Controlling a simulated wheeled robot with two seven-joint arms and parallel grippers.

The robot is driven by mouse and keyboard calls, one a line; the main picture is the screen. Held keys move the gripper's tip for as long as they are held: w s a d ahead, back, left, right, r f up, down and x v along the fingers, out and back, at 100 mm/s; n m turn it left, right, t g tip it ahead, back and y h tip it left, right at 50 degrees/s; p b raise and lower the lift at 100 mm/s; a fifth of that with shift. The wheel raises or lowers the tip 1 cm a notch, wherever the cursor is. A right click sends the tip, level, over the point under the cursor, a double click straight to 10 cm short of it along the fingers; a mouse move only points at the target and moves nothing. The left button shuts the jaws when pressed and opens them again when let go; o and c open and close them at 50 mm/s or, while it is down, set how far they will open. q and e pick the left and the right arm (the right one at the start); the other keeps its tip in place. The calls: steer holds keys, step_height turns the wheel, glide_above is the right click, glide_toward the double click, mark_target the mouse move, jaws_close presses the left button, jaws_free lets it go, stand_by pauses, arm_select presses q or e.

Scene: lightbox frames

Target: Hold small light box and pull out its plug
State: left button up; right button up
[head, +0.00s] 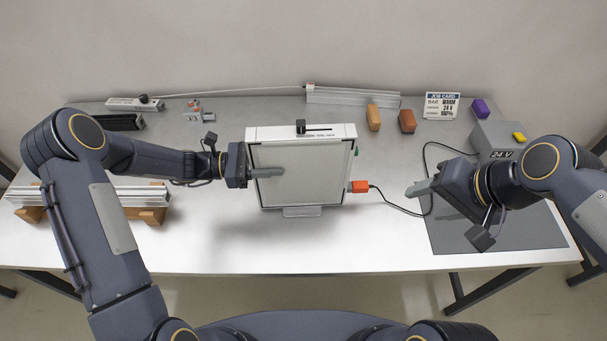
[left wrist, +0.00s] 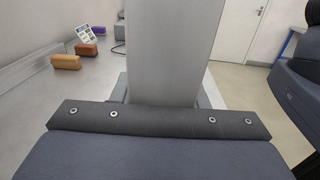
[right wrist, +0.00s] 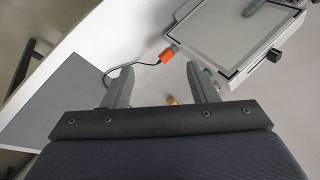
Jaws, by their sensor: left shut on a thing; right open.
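The small light box (head: 303,180) stands upright on the table, with a pale panel in a dark frame and a slider on its top. My left gripper (head: 266,173) is shut on its left edge, one finger across the front panel. In the left wrist view the box (left wrist: 172,50) fills the middle, seen edge-on. The orange plug (head: 359,187) sits at the box's lower right side, with a black cable running right. My right gripper (head: 420,188) is open and empty, right of the plug and apart from it. The right wrist view shows the plug (right wrist: 153,57) beyond its fingers.
A grey 24 V supply box (head: 495,140) stands at the right, by a grey mat (head: 490,232). A job card (head: 441,106) and several coloured blocks are at the back. Metal profiles (head: 100,190) lie on wooden supports at left. The table front is clear.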

steer(key=w+f+m+g, duration=0.1)
steer(key=w+f+m, duration=0.3)
steer(key=w, duration=0.3)
steer(key=w+d+f+m+g, duration=0.1)
steer(key=w+f+m+g, duration=0.1)
steer(key=w+f+m, duration=0.35)
steer(key=w+f+m+g, duration=0.1)
steer(key=w+f+m, duration=0.15)
steer(key=w, duration=0.55)
steer(key=shift+x, duration=6.2)
steer(key=shift+w+a+r+y, duration=0.1)
steer(key=shift+a+y, duration=0.05)
steer(key=shift+y, duration=0.15)
jaws_close()
